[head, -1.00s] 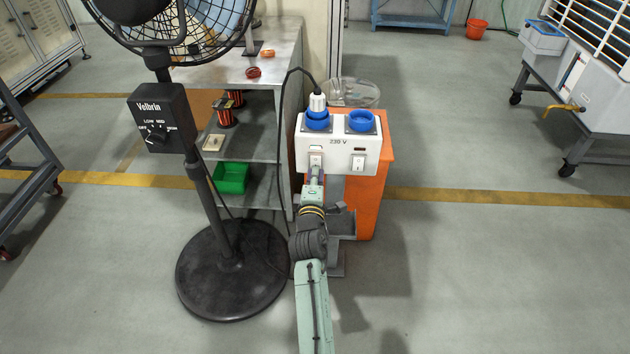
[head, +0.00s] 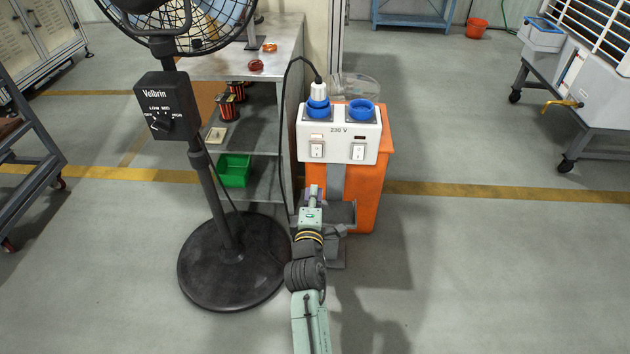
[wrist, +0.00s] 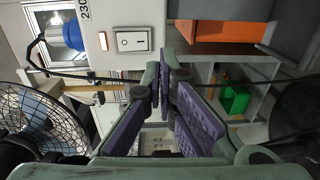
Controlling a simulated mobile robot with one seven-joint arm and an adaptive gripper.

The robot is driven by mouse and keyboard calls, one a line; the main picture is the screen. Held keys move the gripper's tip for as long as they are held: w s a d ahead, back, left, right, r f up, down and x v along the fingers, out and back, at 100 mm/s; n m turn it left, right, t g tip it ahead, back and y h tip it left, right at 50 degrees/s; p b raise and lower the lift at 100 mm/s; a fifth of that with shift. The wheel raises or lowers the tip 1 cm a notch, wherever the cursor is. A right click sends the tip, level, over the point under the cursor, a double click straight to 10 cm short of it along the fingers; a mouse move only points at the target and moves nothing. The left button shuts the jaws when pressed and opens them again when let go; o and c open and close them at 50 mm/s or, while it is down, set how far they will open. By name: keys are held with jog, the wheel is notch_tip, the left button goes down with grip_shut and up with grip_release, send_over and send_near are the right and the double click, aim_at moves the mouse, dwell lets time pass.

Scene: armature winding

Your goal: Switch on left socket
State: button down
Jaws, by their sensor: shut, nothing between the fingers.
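The white socket box (head: 338,130), marked 230 V, stands on a post. Its left blue socket (head: 318,107) holds a white plug (head: 319,91) with a black cable; the right blue socket (head: 361,110) is empty. The left rocker switch (head: 317,151) sits below an indicator (head: 316,136) lit orange. The right indicator (head: 360,137) is dark. In the wrist view, the switch (wrist: 132,41) and the glowing indicator (wrist: 102,41) are clear of the fingers. My gripper (head: 314,188) is shut and empty, below the box and apart from the left switch.
A black pedestal fan (head: 163,107) stands left, its round base (head: 230,262) on the floor. A grey shelf table (head: 262,150) with a green bin (head: 234,170) is behind it. An orange cabinet (head: 368,190) stands behind the box.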

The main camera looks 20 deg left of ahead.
jog(key=shift+v, duration=1.85)
jog(key=shift+f, duration=0.15)
